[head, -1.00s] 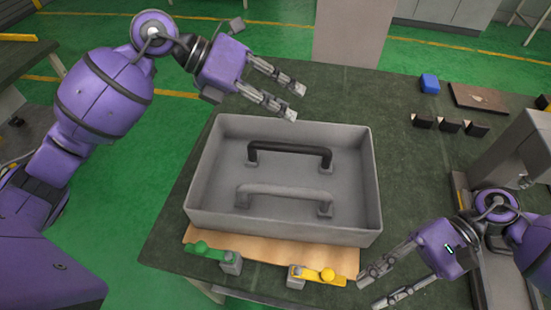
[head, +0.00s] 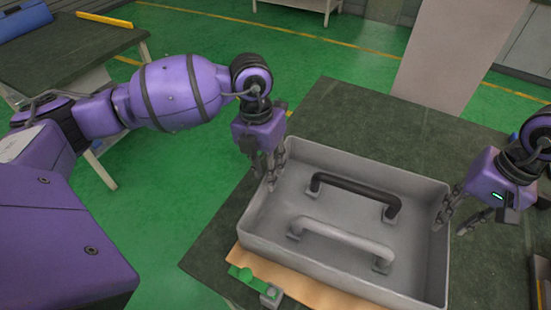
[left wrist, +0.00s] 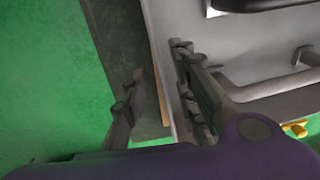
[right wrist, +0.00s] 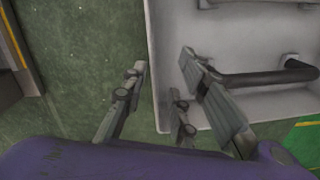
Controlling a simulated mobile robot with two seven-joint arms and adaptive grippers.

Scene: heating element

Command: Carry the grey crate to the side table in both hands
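The grey crate (head: 425,255) sits on the dark work table, partly over a wooden board. A black handle (head: 352,190) and a light grey handle (head: 340,243) are inside it. My left gripper (head: 272,168) is at the crate's left wall, fingers apart. In the left wrist view (left wrist: 155,85) one finger is outside the wall and the other inside. My right gripper (head: 456,212) is at the right wall, also open. In the right wrist view (right wrist: 162,75) its fingers straddle the wall with gaps. A second dark-topped table (head: 75,50), possibly the side table, stands at upper left.
A blue item (head: 25,20) and a yellow bar (head: 104,19) lie at the second table's far side. Green floor (head: 200,60) separates the tables. A grey upright block (head: 455,50) stands behind the work table. A green part (head: 246,276) lies by the crate's front.

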